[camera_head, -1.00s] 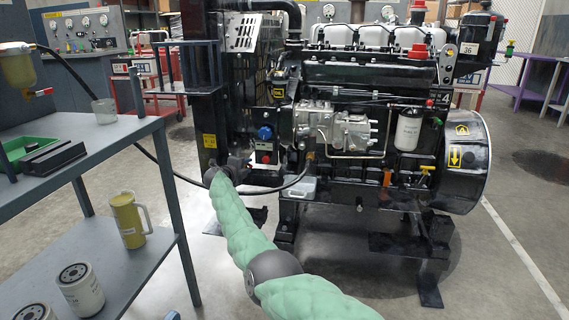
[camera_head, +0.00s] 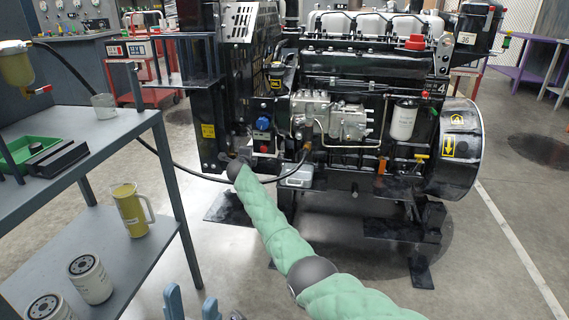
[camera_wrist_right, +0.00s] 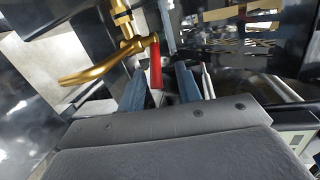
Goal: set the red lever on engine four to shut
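Engine four (camera_head: 360,95), a dark diesel engine marked 4, stands in the middle of the head view. In the right wrist view a red lever (camera_wrist_right: 156,65) hangs from a brass fitting (camera_wrist_right: 130,35). My right gripper (camera_wrist_right: 160,86) is open, with its blue fingers on either side of the lever's lower end; I cannot tell whether they touch it. In the head view my green-sleeved right arm reaches to the lower left of the engine, and I cannot make out the lever there. My left gripper (camera_head: 192,306) is open and empty at the bottom edge.
A grey shelf cart (camera_head: 125,135) stands at left with a yellow jug (camera_head: 130,210), two white filters (camera_head: 90,278) and a green tray (camera_head: 30,150). A black hose (camera_head: 200,178) runs to the engine. The floor at right is clear.

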